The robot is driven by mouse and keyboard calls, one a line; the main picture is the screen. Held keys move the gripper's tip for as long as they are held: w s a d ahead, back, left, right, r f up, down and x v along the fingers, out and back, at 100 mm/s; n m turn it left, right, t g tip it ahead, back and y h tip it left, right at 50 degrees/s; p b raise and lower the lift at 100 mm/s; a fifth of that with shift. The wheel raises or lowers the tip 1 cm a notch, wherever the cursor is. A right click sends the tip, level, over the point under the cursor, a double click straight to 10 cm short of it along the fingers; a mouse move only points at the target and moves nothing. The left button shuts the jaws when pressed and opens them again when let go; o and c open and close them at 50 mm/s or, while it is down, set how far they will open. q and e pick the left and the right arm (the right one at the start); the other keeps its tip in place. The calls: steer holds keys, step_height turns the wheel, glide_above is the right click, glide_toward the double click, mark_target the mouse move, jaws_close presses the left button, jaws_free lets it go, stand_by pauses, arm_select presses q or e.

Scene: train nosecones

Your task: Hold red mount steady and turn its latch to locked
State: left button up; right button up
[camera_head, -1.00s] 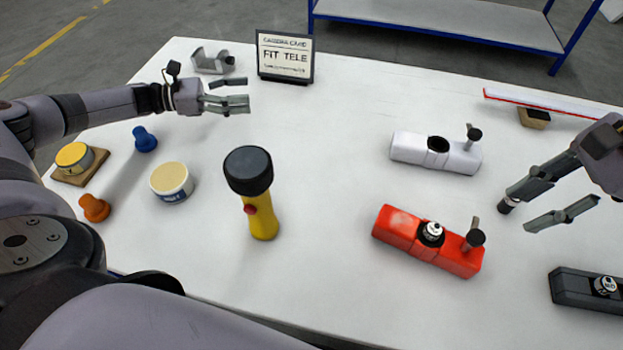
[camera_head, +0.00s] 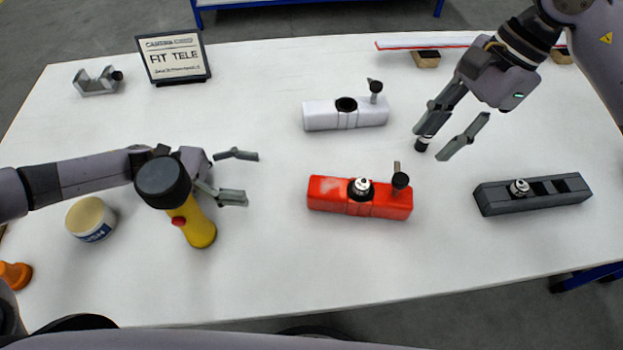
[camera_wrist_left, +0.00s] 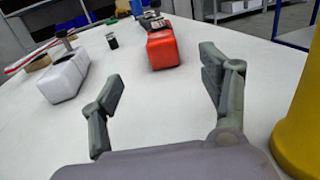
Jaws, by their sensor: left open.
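The red mount (camera_head: 335,194) lies on the white table near the middle, with a silver round piece (camera_head: 362,187) in its top. In the left wrist view the red mount (camera_wrist_left: 163,50) shows ahead, between the open fingers (camera_wrist_left: 163,72). My right gripper (camera_head: 453,148) is open, up and right of the mount. A small black cylinder (camera_head: 422,145) is by one right fingertip; I cannot tell whether they touch.
A yellow flashlight (camera_head: 200,232) stands close beside my left gripper. A white mount (camera_head: 325,116) lies behind the red one, a dark grey mount (camera_head: 500,201) to its right. A tub (camera_head: 90,218) is at left, a sign (camera_head: 173,58) at the back. Table in front is clear.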

mark_target(346, 189)
arm_select(q)
steer(key=d, duration=1.6)
steer(key=shift+s, duration=0.4)
steer(key=shift+c, duration=0.5)
